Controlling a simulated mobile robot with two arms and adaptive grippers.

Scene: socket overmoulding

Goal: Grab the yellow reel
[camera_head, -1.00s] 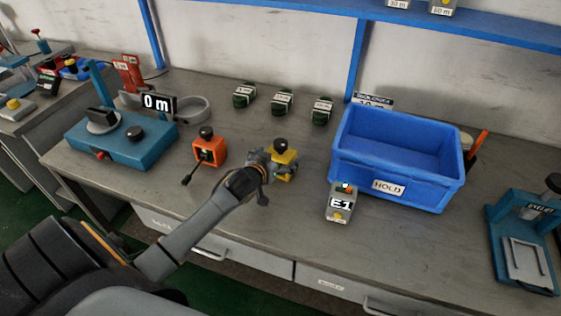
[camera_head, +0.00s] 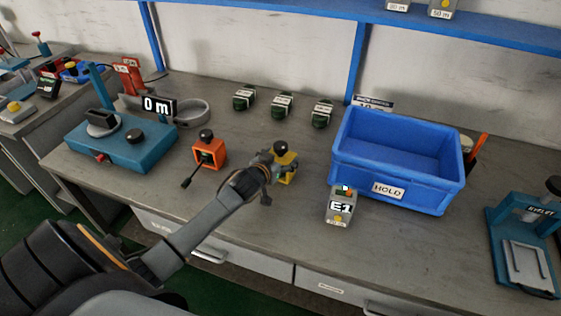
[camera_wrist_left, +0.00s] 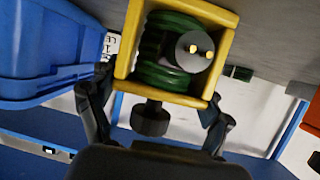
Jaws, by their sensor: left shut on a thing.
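The yellow reel (camera_head: 290,158) is a square yellow frame with a dark knob, at the middle of the bench in the head view, partly hidden by my left gripper. The left wrist view shows its yellow frame (camera_wrist_left: 226,50) close up, with green cable wound inside and a grey plug with two brass pins. My left gripper (camera_head: 272,164) is shut on the reel. In the left wrist view its two dark fingers (camera_wrist_left: 160,92) lie on either side of the frame. I cannot tell whether the reel touches the bench. My right gripper is out of view.
An orange reel (camera_head: 209,153) with a trailing cable stands left of the gripper. A grey E1 box (camera_head: 339,207) and the blue HOLD bin (camera_head: 398,190) are to the right. Several green coils (camera_head: 282,105) lie behind. A teal device (camera_head: 140,150) stands at left.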

